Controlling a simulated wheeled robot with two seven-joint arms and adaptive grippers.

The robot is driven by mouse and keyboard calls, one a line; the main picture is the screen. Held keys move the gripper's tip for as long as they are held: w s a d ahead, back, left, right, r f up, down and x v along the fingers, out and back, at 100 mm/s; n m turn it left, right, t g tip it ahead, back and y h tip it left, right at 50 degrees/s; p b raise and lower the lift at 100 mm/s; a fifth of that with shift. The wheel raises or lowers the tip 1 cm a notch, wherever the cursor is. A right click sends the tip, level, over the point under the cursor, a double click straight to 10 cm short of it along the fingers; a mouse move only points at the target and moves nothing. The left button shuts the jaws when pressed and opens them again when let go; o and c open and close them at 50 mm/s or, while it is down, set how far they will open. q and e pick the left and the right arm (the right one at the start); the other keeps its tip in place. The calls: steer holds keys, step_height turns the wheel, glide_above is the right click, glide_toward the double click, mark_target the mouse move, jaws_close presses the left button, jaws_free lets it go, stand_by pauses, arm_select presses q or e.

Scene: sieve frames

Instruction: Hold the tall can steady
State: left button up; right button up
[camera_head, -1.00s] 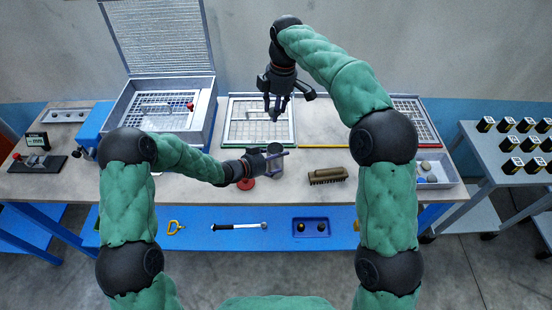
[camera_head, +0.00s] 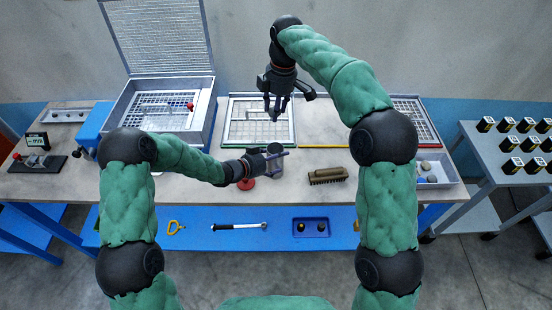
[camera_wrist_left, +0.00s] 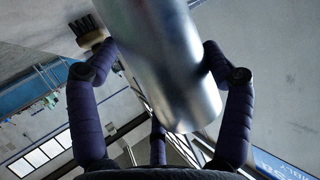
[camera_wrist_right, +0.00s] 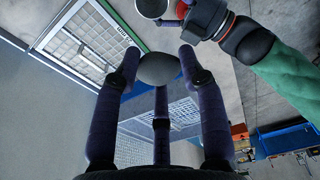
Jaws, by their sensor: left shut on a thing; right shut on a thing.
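The tall can (camera_head: 275,152) is a plain silver-grey metal cylinder standing near the front middle of the table. My left gripper (camera_head: 272,164) is shut on it from the left, and in the left wrist view the purple fingers lie around the shiny can (camera_wrist_left: 165,60). The can's open round top also shows at the top of the right wrist view (camera_wrist_right: 151,7). My right gripper (camera_head: 276,112) is higher and further back, over the green-edged sieve frame (camera_head: 231,136). It is shut on a rounded grey thing (camera_wrist_right: 158,69), which the head view barely shows.
A brown brush (camera_head: 328,176) lies right of the can, and a red round thing (camera_head: 246,184) is just left of it. An open grey box with a mesh lid (camera_head: 205,110) stands back left. A tray with stones (camera_head: 450,176) is at the right end.

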arm_select(q)
steer(key=shift+f, duration=0.1)
arm_select(e)
step_height(320, 180, down, 13)
stand_by(1.9)
arm_select(q)
steer(key=shift+s, duration=0.1)
arm_select(e)
steer(key=o, duration=1.2)
steer(key=shift+o, duration=0.2)
steer(key=r, duration=0.4)
steer(key=d+r, duration=0.1)
steer(key=r, duration=0.7)
steer(key=shift+d, duration=0.25)
arm_select(q)
steer(key=o, duration=1.6)
